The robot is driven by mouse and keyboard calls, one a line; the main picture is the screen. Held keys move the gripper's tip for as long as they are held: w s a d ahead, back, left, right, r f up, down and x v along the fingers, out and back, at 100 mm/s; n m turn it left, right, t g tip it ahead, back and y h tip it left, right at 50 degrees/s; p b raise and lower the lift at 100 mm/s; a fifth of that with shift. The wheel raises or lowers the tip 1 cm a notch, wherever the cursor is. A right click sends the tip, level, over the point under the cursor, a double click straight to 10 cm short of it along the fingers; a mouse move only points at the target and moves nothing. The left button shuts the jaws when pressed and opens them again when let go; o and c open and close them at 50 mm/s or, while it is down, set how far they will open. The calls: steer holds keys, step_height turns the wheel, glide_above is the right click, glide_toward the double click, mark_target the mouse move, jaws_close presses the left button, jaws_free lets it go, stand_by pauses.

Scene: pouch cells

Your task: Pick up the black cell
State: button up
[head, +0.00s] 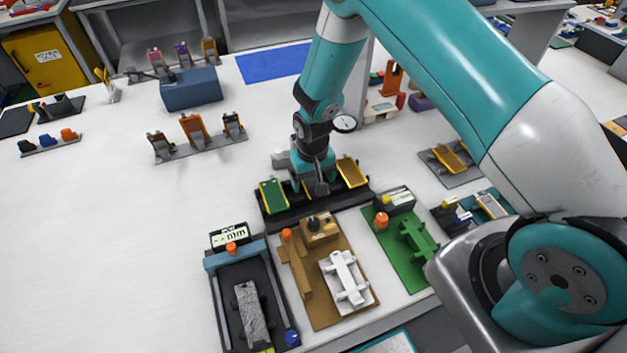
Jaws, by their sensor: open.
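My gripper (319,184) points down over the middle of a black rack (280,222). Its fingers are small and partly hidden by the wrist, and they are open. In the rack, a green cell (273,195) leans in the left slot and a yellow-orange cell (351,172) in the right slot. Something with yellow edges (307,187) shows in the middle slot, right at the gripper and mostly covered by it. I cannot make out a black cell clearly; the middle slot's face is hidden. I cannot tell whether the fingers touch anything.
In front of the rack stand a dark fixture with a display (228,238), a brown board (325,312) with a white holder (345,278), and a green board (385,228). Behind left are a rack of orange-brown holders (172,156) and a blue-grey box (190,90).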

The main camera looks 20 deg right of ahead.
steer(key=c, duration=1)
steer(key=shift+o, duration=0.2)
steer(key=shift+r, duration=0.1)
